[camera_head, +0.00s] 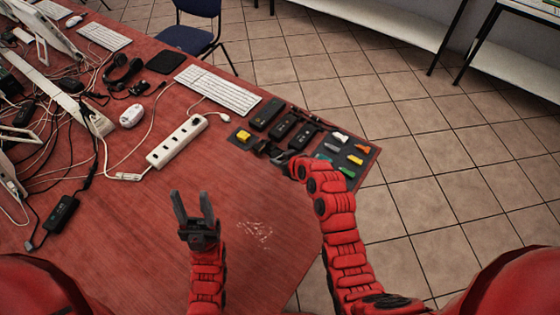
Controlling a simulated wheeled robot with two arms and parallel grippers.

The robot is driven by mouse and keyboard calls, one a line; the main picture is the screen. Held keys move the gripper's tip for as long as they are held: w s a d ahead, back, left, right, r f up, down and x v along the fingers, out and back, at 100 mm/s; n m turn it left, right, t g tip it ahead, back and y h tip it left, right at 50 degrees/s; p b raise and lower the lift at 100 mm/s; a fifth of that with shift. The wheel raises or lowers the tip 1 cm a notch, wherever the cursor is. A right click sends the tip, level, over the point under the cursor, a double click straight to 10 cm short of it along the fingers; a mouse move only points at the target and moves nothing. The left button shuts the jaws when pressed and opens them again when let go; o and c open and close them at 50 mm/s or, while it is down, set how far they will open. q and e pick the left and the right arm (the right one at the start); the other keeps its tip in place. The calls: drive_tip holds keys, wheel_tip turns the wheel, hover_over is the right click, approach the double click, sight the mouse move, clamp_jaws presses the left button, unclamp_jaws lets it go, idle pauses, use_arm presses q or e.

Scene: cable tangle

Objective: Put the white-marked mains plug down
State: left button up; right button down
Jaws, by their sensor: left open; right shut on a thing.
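My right gripper (274,153) is low at the near left part of a dark grey mat (327,168) on the red table. It is shut on a small dark thing, which fits the mains plug. Its white mark cannot be made out, and the fingers and arm partly hide it. I cannot tell whether it touches the mat. My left gripper (193,212) is open and empty, fingers pointing away from me, above the bare front of the table.
The mat holds several black blocks (267,114) and small pieces in white, orange, yellow and green. A white power strip (176,143) and a keyboard (217,90) lie left of it. Tangled cables fill the far left. The red table front (130,245) is clear.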

drive_tip(key=shift+w+f, duration=0.2)
drive_tip(key=shift+w, duration=0.8)
drive_tip(key=shift+w+f, duration=0.1)
drive_tip(key=shift+f, duration=0.05)
drive_tip(key=shift+f+b, duration=0.5)
drive_tip(key=shift+f, duration=1.05)
drive_tip(key=shift+f, duration=0.15)
drive_tip(key=shift+c, duration=2.3)
unclamp_jaws()
